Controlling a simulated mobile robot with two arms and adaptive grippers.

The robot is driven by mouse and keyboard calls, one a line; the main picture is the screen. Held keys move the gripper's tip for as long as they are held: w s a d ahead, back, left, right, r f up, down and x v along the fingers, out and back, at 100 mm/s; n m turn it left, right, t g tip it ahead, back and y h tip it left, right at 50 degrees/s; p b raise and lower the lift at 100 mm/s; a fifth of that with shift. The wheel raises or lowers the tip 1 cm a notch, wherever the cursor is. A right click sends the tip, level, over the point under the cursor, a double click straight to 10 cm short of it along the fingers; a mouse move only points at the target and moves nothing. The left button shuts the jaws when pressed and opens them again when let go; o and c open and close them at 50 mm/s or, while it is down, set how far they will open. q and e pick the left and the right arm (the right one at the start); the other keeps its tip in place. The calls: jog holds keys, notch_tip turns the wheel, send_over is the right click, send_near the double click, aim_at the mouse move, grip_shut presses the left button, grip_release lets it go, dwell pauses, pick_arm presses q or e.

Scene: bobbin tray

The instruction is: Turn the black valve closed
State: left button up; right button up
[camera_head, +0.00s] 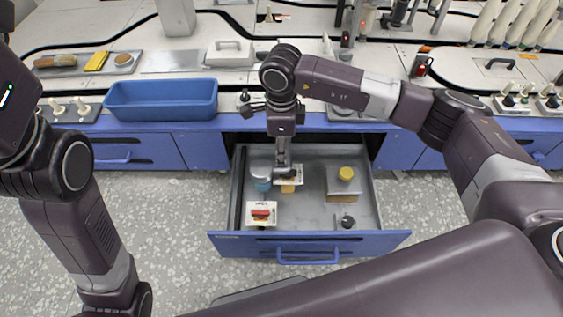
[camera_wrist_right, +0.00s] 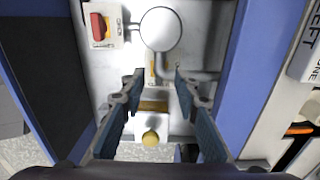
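A small dark knob (camera_head: 347,222) lies in the front right of the open drawer (camera_head: 225,215); it is the only black valve-like part I make out there, and I cannot tell how it is turned. My right gripper (camera_head: 284,172) points down into the drawer's left middle, behind and left of that knob. In the right wrist view its two fingers (camera_wrist_right: 155,85) stand apart, above a yellow-brown piece (camera_wrist_right: 152,106) between them; contact with it cannot be told. No black valve shows clearly in the wrist view. My left gripper is outside the frames.
A blue bin (camera_head: 160,98) stands on the counter behind. The drawer's right rear floor looks clear.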

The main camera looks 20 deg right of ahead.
jog(key=shift+r, duration=2.2)
